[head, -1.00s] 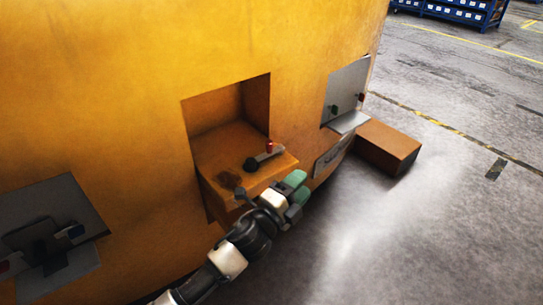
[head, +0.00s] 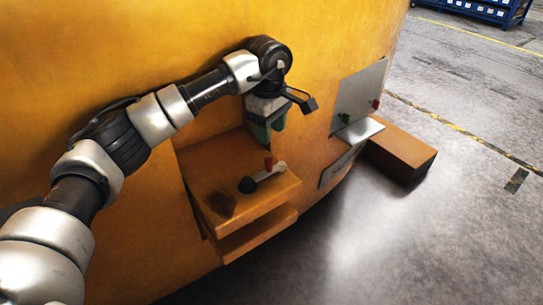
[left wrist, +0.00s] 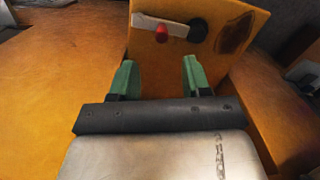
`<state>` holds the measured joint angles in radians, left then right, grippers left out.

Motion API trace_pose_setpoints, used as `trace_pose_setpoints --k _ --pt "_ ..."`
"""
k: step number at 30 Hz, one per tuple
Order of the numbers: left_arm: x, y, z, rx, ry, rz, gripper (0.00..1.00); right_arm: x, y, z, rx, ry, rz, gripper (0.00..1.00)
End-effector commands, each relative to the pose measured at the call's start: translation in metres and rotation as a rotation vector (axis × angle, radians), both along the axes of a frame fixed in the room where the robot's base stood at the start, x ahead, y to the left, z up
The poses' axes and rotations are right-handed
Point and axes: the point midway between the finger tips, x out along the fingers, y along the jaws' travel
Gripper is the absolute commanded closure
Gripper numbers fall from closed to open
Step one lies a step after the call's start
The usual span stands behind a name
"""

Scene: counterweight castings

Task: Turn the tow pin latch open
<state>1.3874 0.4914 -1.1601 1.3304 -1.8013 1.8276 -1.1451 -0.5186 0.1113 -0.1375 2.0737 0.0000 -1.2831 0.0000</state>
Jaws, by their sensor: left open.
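The tow pin latch is a light grey lever (head: 265,176) with a red knob (head: 269,163) and a black round pivot (head: 246,185). It lies on an orange ledge (head: 270,194) that juts from a recess in the yellow casting. My left gripper (head: 268,132) has green fingers, points down and is above and behind the lever, apart from it. In the left wrist view the gripper (left wrist: 160,78) is open and empty, with the red knob (left wrist: 161,32) beyond its fingers, roughly in line with the gap. My right gripper is not in view.
Right of the ledge, a grey plate (head: 358,95) with a small shelf is on the casting. A brown block (head: 402,155) lies on the floor beside it. A dark rusty patch (head: 221,204) marks the ledge left of the pivot. Open floor is at right.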

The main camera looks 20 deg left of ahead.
Motion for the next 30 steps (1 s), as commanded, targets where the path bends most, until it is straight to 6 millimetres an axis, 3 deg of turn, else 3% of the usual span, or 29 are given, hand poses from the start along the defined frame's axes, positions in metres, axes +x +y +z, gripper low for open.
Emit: trace_pose_setpoints --k 5,18,30 --pt "0.000 0.005 -0.017 0.023 0.004 0.002 0.52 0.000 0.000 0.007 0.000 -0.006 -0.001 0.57" --pt "0.000 0.004 -0.093 0.018 0.003 0.001 0.52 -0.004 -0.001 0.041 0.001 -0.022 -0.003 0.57" --pt "0.000 0.003 -0.105 0.016 0.001 0.001 0.52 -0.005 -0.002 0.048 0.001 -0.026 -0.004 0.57"
